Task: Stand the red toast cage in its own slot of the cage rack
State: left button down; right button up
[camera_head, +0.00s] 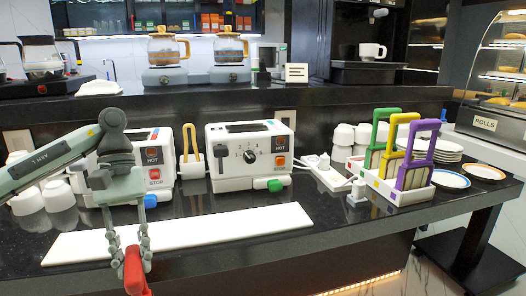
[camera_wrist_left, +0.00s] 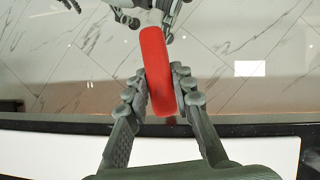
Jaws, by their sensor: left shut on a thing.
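My left gripper (camera_head: 132,248) is shut on the red toast cage (camera_head: 136,274) in front of the counter's front edge. Only its red handle shows at the bottom of the head view; the rest is cut off. In the left wrist view the red handle (camera_wrist_left: 157,72) sits between the fingertips (camera_wrist_left: 160,90), above the floor and clear of the counter. The white cage rack (camera_head: 405,196) stands on the counter at the right. It holds a green cage (camera_head: 383,127), a yellow cage (camera_head: 391,145) and a purple cage (camera_head: 417,153), all upright.
A long white board (camera_head: 185,234) lies along the counter front. Two white toasters stand behind it, one (camera_head: 250,155) clear and one (camera_head: 155,165) partly behind my left arm. A power strip (camera_head: 325,175) lies left of the rack. Plates (camera_head: 484,172) are right of it.

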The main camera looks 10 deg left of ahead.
pick_arm(q)
jog(key=w+d+f+m+y, duration=0.1)
jog(key=w+d+f+m, duration=0.2)
jog(key=d, duration=0.3)
jog(key=w+d+f+m+g+y, duration=0.1)
jog(key=w+d+f+m+y, duration=0.1)
jog(key=d+f, duration=0.4)
jog(key=w+m, duration=0.1)
jog(key=m, duration=0.1)
jog(key=shift+d+m, duration=0.25)
jog(key=shift+m, duration=0.05)
jog(key=shift+a, duration=0.1)
